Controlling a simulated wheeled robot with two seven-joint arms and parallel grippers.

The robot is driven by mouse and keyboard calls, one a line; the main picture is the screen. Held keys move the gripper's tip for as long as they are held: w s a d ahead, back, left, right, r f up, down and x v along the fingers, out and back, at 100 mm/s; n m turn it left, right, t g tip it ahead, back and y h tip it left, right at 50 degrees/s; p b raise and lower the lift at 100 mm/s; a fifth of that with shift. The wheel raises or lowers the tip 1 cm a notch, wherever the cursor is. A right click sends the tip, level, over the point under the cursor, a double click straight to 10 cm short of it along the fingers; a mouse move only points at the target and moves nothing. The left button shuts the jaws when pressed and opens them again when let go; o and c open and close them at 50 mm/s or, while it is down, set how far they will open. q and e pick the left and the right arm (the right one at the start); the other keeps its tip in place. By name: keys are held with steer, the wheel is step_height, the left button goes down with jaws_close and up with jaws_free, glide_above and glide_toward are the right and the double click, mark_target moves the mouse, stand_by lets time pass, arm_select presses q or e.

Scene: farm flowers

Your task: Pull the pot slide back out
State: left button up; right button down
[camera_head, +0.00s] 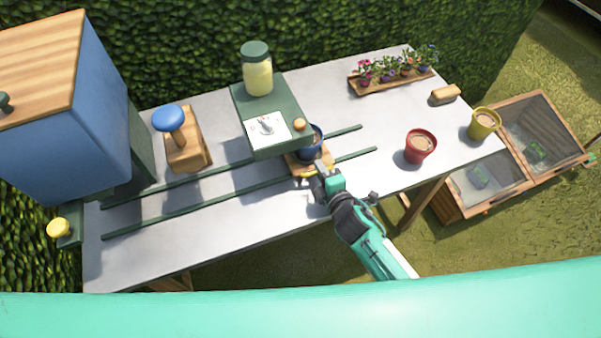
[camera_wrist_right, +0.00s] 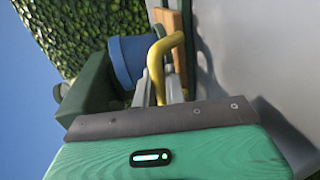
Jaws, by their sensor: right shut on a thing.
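The pot slide (camera_head: 297,169) is a small wooden board between two dark green rails on the table. A blue pot (camera_head: 313,153) with brown soil stands on it, partly under the green seed dispenser box (camera_head: 254,114). My right gripper (camera_head: 315,174) is at the front edge of the slide. In the right wrist view it is shut on the slide's yellow handle (camera_wrist_right: 168,48), with the blue pot (camera_wrist_right: 130,58) and the slide's wooden edge (camera_wrist_right: 172,25) just beyond. My left gripper does not show.
The rails (camera_head: 240,189) run left toward a wooden block with a blue knob (camera_head: 168,118) and a large blue hopper (camera_head: 60,120). A red pot (camera_head: 420,147), a yellow pot (camera_head: 484,123) and a flower tray (camera_head: 356,88) stand to the right. The table front is clear.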

steer(key=w+d, duration=0.1)
steer(key=d, duration=0.3)
steer(key=w+d+p, duration=0.1)
steer(key=w+d, duration=0.1)
steer(key=d, duration=0.2)
steer(key=w+d, duration=0.1)
steer(key=d, duration=0.4)
steer(key=shift+w, duration=0.15)
steer(key=shift+d, duration=0.1)
steer(key=c, duration=1.5)
jaws_free()
steer(key=shift+d, duration=0.15)
steer(key=shift+c, duration=0.2)
steer(key=shift+s, duration=0.2)
steer(key=b+v, duration=0.2)
steer(key=v, duration=1.1)
steer(key=shift+s+b, duration=0.15)
steer(key=shift+b, duration=0.15)
steer(key=shift+d, duration=0.1)
